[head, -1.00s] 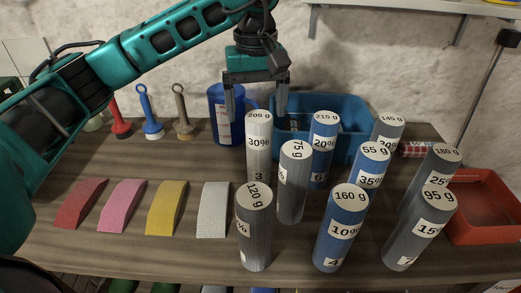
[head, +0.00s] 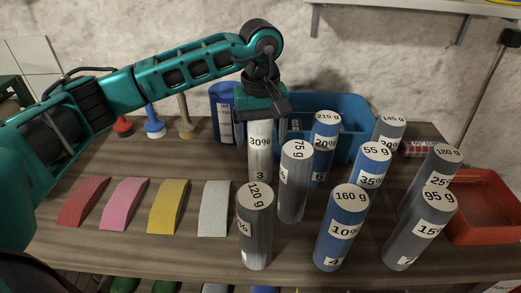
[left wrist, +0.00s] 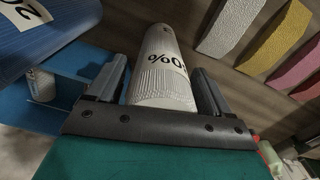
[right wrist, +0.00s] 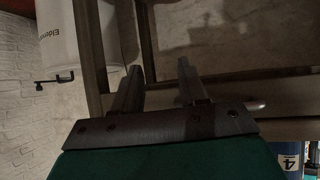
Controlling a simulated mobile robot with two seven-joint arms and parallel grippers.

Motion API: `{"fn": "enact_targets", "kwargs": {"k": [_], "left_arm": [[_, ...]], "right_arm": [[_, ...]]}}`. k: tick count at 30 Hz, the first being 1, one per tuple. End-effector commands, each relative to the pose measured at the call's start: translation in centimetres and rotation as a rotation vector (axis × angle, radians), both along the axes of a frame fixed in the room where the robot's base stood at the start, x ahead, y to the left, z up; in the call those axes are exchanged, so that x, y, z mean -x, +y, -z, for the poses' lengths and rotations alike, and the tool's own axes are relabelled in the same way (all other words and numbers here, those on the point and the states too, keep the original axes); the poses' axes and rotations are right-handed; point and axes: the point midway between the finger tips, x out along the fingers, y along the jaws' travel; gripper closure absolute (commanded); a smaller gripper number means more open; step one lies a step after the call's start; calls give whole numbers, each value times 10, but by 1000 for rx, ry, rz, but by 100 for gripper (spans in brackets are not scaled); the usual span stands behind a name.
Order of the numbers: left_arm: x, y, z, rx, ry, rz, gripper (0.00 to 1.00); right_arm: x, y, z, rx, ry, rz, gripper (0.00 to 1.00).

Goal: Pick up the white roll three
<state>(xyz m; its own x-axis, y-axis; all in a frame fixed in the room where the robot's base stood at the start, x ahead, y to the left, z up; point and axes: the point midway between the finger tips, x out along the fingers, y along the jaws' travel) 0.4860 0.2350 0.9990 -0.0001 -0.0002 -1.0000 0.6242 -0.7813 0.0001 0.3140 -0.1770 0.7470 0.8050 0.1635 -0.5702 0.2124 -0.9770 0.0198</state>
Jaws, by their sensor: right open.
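The white roll three (head: 259,155) stands upright on the wooden table with "30%" and "3" on its side. My left gripper (head: 261,118) is at its top, coming from above. In the left wrist view the white roll (left wrist: 163,75) lies between the two open fingers of my left gripper (left wrist: 158,85), with a small gap at each side. The roll's top face is hidden by the gripper in the head view. My right gripper (right wrist: 158,85) is open and empty in the right wrist view, and is not in the head view.
A grey 75 g roll (head: 293,185) and a grey 120 g roll (head: 255,230) stand close in front. Several blue and grey rolls stand to the right. Coloured curved pieces lie to the left.

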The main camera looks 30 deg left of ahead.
Motion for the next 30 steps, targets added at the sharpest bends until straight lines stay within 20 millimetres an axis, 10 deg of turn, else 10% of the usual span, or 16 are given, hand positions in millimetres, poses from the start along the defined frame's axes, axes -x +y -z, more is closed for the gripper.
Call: {"fn": "enact_targets", "kwargs": {"k": [18,30], "left_arm": [[0,0,-1,-1,-1,0,79],[-1,0,-10,0,-4,0,79]], "right_arm": [[-1,0,-1,1,-3,0,57],[-2,0,-1,1,-3,0,57]]}}
